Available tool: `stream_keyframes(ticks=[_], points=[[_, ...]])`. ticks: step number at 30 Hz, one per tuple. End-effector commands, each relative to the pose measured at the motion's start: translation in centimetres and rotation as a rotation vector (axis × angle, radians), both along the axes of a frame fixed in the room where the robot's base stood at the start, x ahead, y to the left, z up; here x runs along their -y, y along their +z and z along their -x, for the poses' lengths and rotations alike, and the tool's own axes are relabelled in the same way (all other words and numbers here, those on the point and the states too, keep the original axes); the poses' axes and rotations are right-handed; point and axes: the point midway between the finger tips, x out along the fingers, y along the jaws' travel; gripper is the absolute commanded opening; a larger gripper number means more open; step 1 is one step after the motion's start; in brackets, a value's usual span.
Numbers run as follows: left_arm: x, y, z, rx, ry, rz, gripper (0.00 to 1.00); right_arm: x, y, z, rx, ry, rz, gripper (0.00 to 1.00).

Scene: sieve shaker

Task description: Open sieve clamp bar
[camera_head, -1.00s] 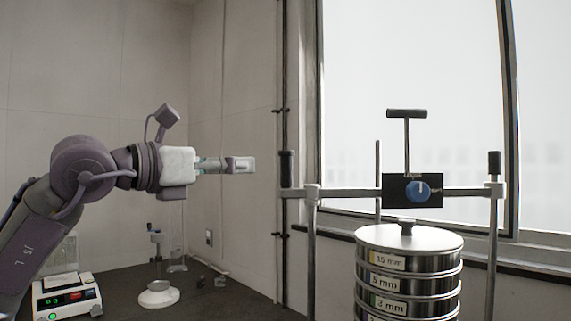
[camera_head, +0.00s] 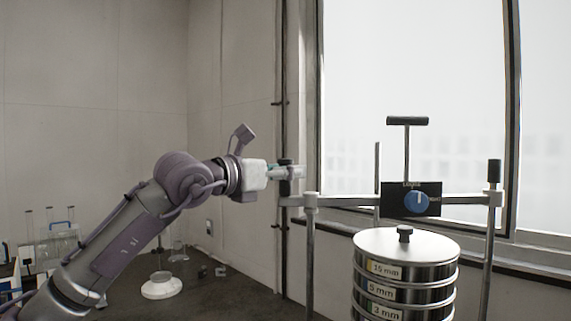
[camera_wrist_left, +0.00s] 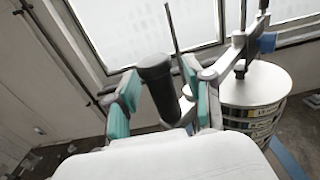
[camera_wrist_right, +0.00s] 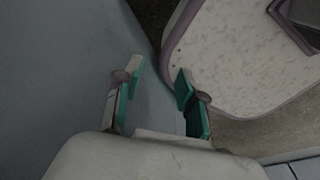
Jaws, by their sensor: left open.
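The sieve clamp bar (camera_head: 462,201) is a grey crossbar on upright posts above the sieve stack (camera_head: 408,246). At its middle is a black block with a blue knob (camera_head: 416,202) and a black T-handle (camera_head: 407,121) above. A black grip (camera_head: 286,164) stands upright at the bar's left end. My left gripper (camera_head: 290,172) is open at that grip. In the left wrist view the black grip (camera_wrist_left: 157,84) lies between the teal-padded fingers of my left gripper (camera_wrist_left: 158,95); contact is not clear. My right gripper (camera_wrist_right: 155,88) shows only in its wrist view, open and empty.
A second black grip (camera_head: 494,171) stands at the right end. A white-based stand (camera_head: 162,287) and a glassware rack (camera_head: 52,245) are at the left on the dark bench. The window (camera_head: 415,75) is behind the shaker.

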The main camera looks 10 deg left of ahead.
Motion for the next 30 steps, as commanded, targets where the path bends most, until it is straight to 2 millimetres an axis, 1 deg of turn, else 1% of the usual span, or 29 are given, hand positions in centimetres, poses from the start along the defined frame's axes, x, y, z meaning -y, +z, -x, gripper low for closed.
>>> stream_keyframes(ticks=[8,9,11,18,30], points=[[0.13,-0.06,-0.2,0.001,0.0,-0.001,0.52,-0.07,0.06,0.02,0.0,0.0,-0.001,0.4],[0.13,-0.05,-0.19,0.001,0.0,-0.001,0.5,-0.07,0.06,0.02,0.0,0.0,-0.001,0.4],[0.12,-0.04,-0.18,0.001,0.0,-0.001,0.4,-0.07,0.06,0.02,0.0,0.0,-0.001,0.4],[0.09,-0.02,-0.18,0.001,0.0,0.001,0.0,-0.07,0.06,0.02,0.0,0.0,-0.001,0.4],[0.26,-0.06,-0.04,0.002,0.005,0.0,0.0,-0.06,-0.22,0.02,0.0,0.0,-0.001,0.4]])
